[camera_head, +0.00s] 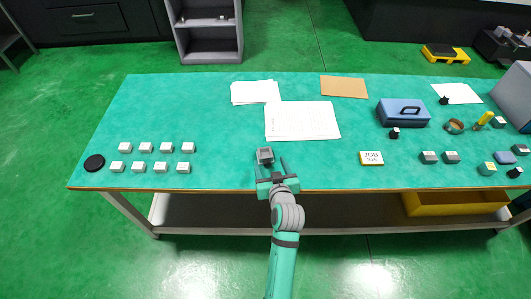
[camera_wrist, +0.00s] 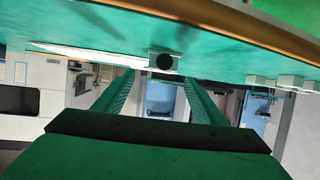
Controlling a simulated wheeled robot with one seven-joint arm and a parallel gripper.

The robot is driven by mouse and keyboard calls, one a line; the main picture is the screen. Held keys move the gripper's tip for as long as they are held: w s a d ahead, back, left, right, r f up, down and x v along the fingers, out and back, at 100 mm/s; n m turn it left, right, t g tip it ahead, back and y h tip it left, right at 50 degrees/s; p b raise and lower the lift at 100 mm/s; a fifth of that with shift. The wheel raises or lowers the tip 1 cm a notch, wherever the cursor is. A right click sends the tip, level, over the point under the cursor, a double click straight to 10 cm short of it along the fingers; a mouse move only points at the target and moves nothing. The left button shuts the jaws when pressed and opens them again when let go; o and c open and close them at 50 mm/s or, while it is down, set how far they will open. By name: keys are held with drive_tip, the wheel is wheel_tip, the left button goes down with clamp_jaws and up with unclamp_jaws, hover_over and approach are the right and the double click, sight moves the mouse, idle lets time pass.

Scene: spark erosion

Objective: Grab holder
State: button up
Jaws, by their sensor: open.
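A small grey block (camera_head: 265,155), which looks like the holder, stands near the table's front edge in the head view. In the wrist view the holder (camera_wrist: 177,65) shows a dark round spot on its facing side, and the picture appears upside down. My gripper (camera_head: 272,165) is open, with its fingers pointing over the table towards the holder. In the wrist view the holder appears beyond the fingertips of my gripper (camera_wrist: 159,76), within the gap between them. No contact shows; the exact distance is unclear.
The green-topped table (camera_head: 220,130) also bears several white blocks (camera_head: 146,148) at left, paper sheets (camera_head: 302,120) behind the holder, a yellow-edged job card (camera_head: 371,158) and a blue box (camera_head: 403,112) at right. The top around the holder is clear.

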sight(264, 150)
drive_tip(key=shift+x, duration=4.15)
drive_tip(key=shift+s+a, duration=0.1)
drive_tip(key=shift+a, duration=0.05)
drive_tip(key=c, duration=1.2)
